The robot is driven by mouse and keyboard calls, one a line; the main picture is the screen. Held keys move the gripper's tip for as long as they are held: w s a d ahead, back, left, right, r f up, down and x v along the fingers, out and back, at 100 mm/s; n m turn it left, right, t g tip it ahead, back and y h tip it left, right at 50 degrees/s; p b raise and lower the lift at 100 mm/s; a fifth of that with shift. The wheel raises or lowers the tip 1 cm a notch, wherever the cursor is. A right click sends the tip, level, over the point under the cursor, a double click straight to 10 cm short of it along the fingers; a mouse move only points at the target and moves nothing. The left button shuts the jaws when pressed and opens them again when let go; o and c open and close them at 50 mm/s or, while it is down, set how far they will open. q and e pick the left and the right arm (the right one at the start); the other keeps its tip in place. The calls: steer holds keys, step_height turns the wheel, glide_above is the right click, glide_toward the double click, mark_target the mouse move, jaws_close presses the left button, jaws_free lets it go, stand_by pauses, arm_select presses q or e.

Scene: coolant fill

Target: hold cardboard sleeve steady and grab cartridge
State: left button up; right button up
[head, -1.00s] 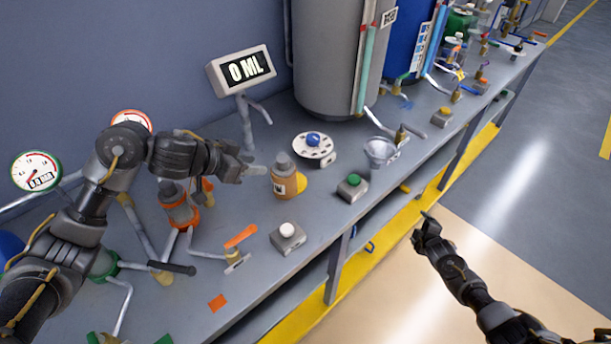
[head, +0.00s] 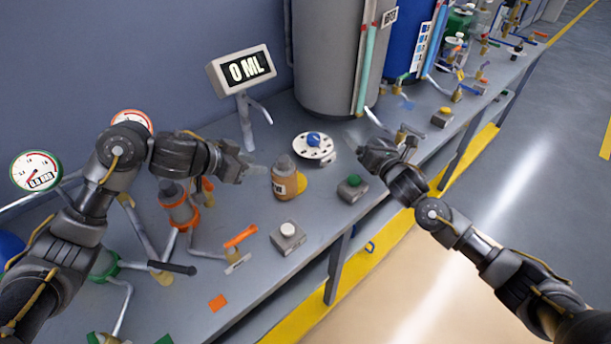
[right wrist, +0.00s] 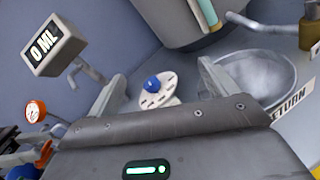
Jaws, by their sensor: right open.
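A grey-capped cartridge (head: 283,163) stands upright on the bench in a tan-orange cardboard sleeve (head: 285,186) with a pale label. The cartridge and sleeve are not in the right wrist view.
A white disc with a blue knob (head: 314,146) stands behind the sleeve. A green-button box (head: 352,188) and a white-button box (head: 288,237) stand nearby. A funnel (right wrist: 255,80) is near the right gripper. A "0 ML" display (head: 242,70) and a grey tank (head: 335,60) stand behind.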

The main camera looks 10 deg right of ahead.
steer(key=s+a+n+g+y, duration=0.1)
steer(key=s+a+n+y, duration=0.25)
steer(key=s+a, duration=0.4)
steer(key=s+a+n+g+y, duration=0.15)
steer(key=s+a+n, duration=0.3)
steer(key=a, duration=0.55)
glide_toward(293, 186)
steer(key=x, duration=0.4)
steer(key=shift+w+a+f, duration=0.2)
steer(key=shift+w, duration=0.1)
steer(key=x, duration=0.7)
steer(key=shift+w+a+r, duration=0.1)
steer(key=shift+w+r, duration=0.05)
steer(key=shift+r, duration=0.1)
steer(key=c, duration=1.1)
